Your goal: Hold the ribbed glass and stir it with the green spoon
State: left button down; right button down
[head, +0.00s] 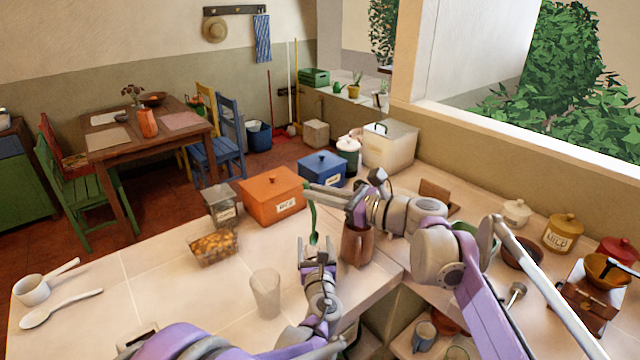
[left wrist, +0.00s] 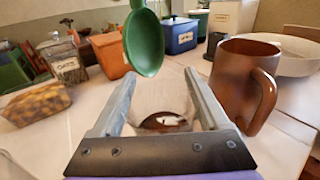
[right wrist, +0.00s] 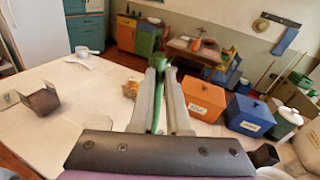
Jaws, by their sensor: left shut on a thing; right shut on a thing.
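My left gripper (head: 318,252) is shut on a clear glass, likely the ribbed glass (left wrist: 165,92), which shows faintly between its fingers in the left wrist view. In the head view the held glass is hard to make out. My right gripper (head: 309,188) is shut on the handle of the green spoon (head: 314,222). The spoon hangs bowl down; its bowl (left wrist: 145,44) shows above and beyond the held glass in the left wrist view. The right wrist view shows the spoon (right wrist: 162,90) between the right fingers. I cannot tell whether the bowl is over the glass opening.
A brown mug (head: 357,246) stands just right of the left gripper. Another clear glass (head: 265,293) stands to its left. The counter's left part is mostly clear.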

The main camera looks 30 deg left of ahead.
aim_at(314, 225)
jog(key=shift+w+d+f, duration=0.1)
jog(key=shift+w+f, duration=0.1)
jog(key=shift+f, duration=2.2)
jog(key=shift+w+d+f, duration=0.1)
jog(key=shift+w+f, duration=0.05)
jog(key=shift+f, duration=2.2)
jog(key=shift+s+a, duration=0.15)
jog(key=shift+s, duration=0.1)
jog(key=shift+w+a, duration=0.1)
jog(key=shift+w, duration=0.3)
